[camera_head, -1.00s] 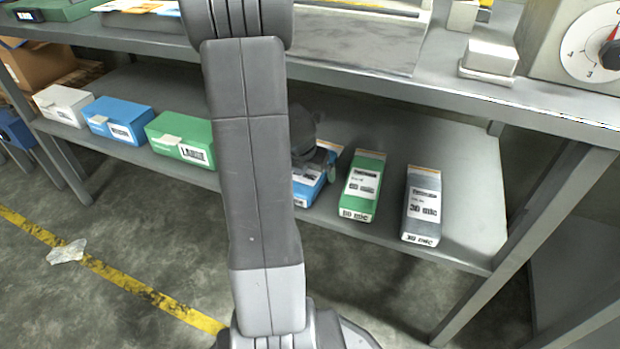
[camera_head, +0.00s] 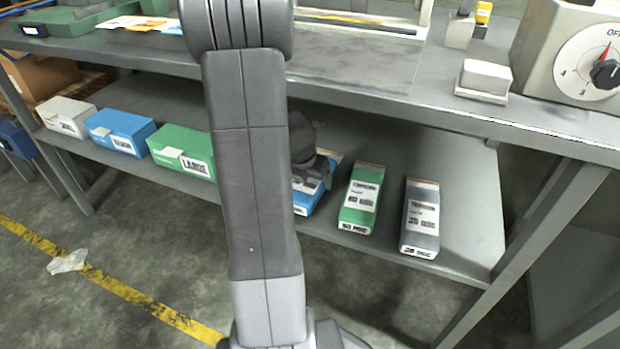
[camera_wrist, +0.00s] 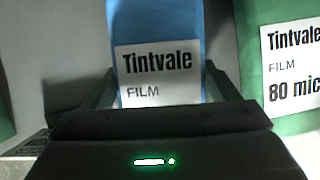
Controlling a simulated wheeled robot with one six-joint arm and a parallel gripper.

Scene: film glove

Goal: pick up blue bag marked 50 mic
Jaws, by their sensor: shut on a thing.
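The blue bag (camera_head: 309,196) lies on the lower shelf, partly hidden behind my arm in the head view. In the wrist view the blue bag (camera_wrist: 158,28) fills the middle, with a white label reading "Tintvale FILM"; the lower part of its label is hidden by my gripper body. My gripper (camera_wrist: 158,88) has one finger on each side of the bag and is shut on it. In the head view my gripper (camera_head: 322,170) is over the bag, its fingers hard to make out. I cannot tell whether the bag is lifted off the shelf.
A green bag marked 80 mic (camera_wrist: 290,80) lies close on the right; it also shows in the head view (camera_head: 361,199). A grey bag (camera_head: 420,218) lies further right. White, blue and green (camera_head: 181,150) boxes stand left on the lower shelf (camera_head: 468,215). The bench top (camera_head: 400,90) overhangs it.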

